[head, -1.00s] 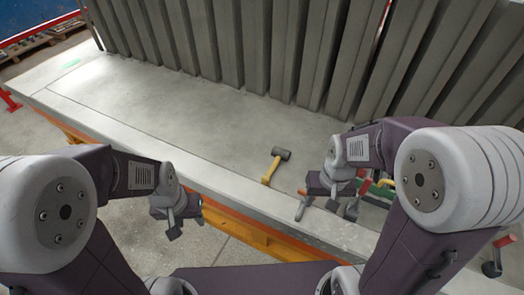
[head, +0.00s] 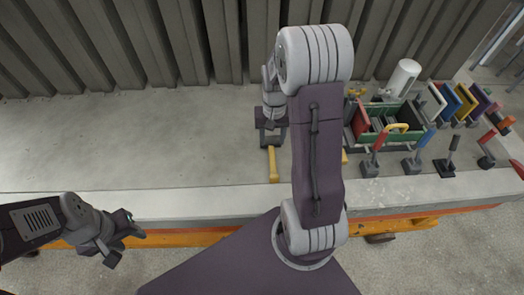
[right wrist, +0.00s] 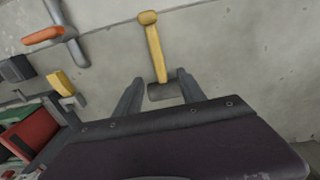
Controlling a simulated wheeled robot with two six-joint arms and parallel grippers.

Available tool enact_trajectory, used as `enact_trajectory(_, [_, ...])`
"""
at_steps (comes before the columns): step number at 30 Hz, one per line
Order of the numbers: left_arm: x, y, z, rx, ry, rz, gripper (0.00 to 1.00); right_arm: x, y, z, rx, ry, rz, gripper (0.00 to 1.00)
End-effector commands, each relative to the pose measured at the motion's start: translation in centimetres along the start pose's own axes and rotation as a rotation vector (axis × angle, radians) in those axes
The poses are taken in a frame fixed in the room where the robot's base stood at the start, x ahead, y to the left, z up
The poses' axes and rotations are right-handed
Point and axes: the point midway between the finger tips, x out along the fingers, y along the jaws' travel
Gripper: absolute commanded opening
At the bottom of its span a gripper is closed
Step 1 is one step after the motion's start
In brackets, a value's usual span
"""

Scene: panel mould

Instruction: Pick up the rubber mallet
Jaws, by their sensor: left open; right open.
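The rubber mallet has a yellow handle and a dark head. In the head view its handle (head: 273,165) lies on the grey concrete slab, and its head is hidden by my right gripper (head: 273,139). In the right wrist view the handle (right wrist: 154,48) points away, and the dark head (right wrist: 165,91) lies between the two spread fingers of the right gripper (right wrist: 159,84). That gripper is open and holds nothing; whether it touches the head I cannot tell. My left gripper (head: 124,245) is open and empty in front of the slab's near edge.
A green crate (head: 400,137) with coloured items stands right of my right arm. Several magnets or clamps with coloured handles (head: 380,140) stand around it. An orange-handled grey tool (right wrist: 60,35) shows in the right wrist view. Grey ribbed panels (head: 170,40) close the back. The slab's left is clear.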

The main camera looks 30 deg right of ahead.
Motion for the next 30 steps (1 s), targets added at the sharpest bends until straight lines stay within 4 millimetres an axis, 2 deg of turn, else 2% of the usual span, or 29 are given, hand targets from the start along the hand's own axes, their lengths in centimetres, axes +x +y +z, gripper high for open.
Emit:
enact_trajectory(4, [0.0,0.0,0.0,0.0,0.0,0.0,0.44,0.4,0.1,0.0,0.004,-0.002,0.0,0.47])
enact_trajectory(10, [0.1,0.0,0.0,0.0,0.0,0.0,0.44,3.4,0.1,0.1,0.003,-0.004,0.0,0.47])
enact_trajectory(16, [0.1,0.0,0.0,0.0,0.0,0.0,0.44,4.4,0.1,0.2,0.003,-0.003,0.0,0.47])
enact_trajectory(21, [0.0,0.0,0.0,0.0,0.0,0.0,0.44,7.5,0.0,0.6,0.003,-0.004,0.0,0.47])
enact_trajectory(24, [0.1,0.0,0.0,0.0,0.0,0.0,0.44,8.8,0.0,0.5,0.003,-0.002,0.0,0.47])
enact_trajectory(30, [0.1,0.0,0.0,0.0,0.0,0.0,0.44,9.1,0.0,0.5,0.003,0.001,0.0,0.47])
